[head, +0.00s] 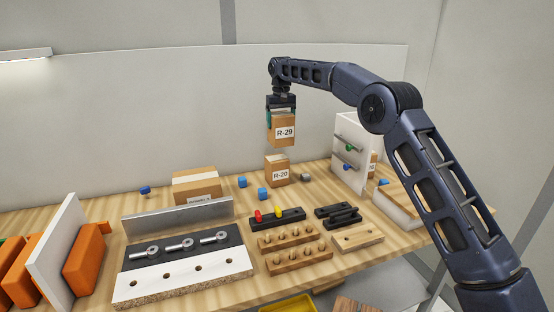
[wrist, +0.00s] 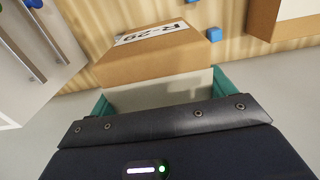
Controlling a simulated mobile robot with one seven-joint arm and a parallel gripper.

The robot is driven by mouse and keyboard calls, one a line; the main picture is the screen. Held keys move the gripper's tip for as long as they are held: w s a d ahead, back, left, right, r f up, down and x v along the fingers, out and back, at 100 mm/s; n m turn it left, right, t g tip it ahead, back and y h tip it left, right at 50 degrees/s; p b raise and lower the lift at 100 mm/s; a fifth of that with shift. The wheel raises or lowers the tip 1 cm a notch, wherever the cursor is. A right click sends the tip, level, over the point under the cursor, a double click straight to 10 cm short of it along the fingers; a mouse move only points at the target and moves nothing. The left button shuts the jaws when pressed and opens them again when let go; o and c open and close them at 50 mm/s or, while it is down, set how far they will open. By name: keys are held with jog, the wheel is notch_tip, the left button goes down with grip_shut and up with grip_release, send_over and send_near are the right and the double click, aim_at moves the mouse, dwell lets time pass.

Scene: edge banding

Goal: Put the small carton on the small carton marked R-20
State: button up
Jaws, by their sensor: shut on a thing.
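A small brown carton marked R-29 (head: 283,131) hangs in my gripper (head: 281,112), which is shut on its upper part. In the wrist view the held carton (wrist: 155,60) sits between the green fingers, its R-29 label facing away from the palm. The small carton marked R-20 (head: 277,173) stands upright on the wooden table, below the held carton in the head view. A narrow gap shows between the two in that view. In the wrist view the R-20 carton cannot be made out and may be hidden behind the held one.
A white cabinet (head: 349,140) with handles stands just right of the R-20 carton. A wider carton (head: 197,186) lies to its left.

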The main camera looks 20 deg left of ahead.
aim_at(279, 113)
jog(key=shift+a+f, duration=0.2)
jog(key=shift+a, duration=0.15)
jog(key=shift+f, duration=3.75)
jog(key=o, duration=1.1)
jog(key=shift+f, duration=0.15)
jog(key=shift+o, duration=0.2)
notch_tip(279, 113, up, 12)
jog(key=shift+f, duration=0.15)
jog(key=shift+r, duration=0.25)
